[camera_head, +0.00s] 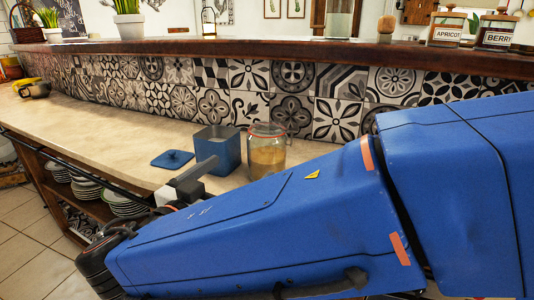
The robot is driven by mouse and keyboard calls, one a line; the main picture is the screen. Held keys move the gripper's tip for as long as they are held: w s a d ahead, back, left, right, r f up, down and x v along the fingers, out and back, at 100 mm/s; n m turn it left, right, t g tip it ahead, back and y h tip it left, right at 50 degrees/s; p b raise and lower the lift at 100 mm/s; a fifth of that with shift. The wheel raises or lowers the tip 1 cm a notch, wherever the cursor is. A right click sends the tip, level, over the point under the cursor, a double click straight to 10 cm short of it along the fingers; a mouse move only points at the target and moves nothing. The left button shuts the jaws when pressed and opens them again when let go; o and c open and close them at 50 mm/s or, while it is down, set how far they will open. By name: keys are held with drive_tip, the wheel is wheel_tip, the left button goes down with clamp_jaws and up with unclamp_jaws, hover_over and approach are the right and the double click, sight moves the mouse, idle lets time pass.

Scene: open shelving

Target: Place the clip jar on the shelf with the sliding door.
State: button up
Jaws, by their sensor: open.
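The clip jar (267,152), clear glass with a reddish seal and tan contents, stands upright on the beige counter (110,125). Open shelving (75,190) with stacked plates lies below the counter at left. I cannot make out a sliding door.
A square blue canister (217,150) stands just left of the jar, close to my gripper. A blue lid (172,159) lies left of it. A dark rail (70,160) runs along the counter front.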

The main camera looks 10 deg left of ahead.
sight(257, 155)
drive_tip(key=x, duration=0.9)
drive_tip(key=shift+w, duration=0.2)
drive_tip(key=shift+f+x, duration=0.15)
drive_tip(key=shift+x, duration=1.15)
drive_tip(key=shift+f+x, duration=0.15)
drive_tip(key=shift+x, duration=1.15)
drive_tip(key=shift+s+d, duration=0.1)
drive_tip(key=c, duration=2)
drive_tip(key=shift+o, duration=0.2)
drive_tip(key=shift+r, duration=5.05)
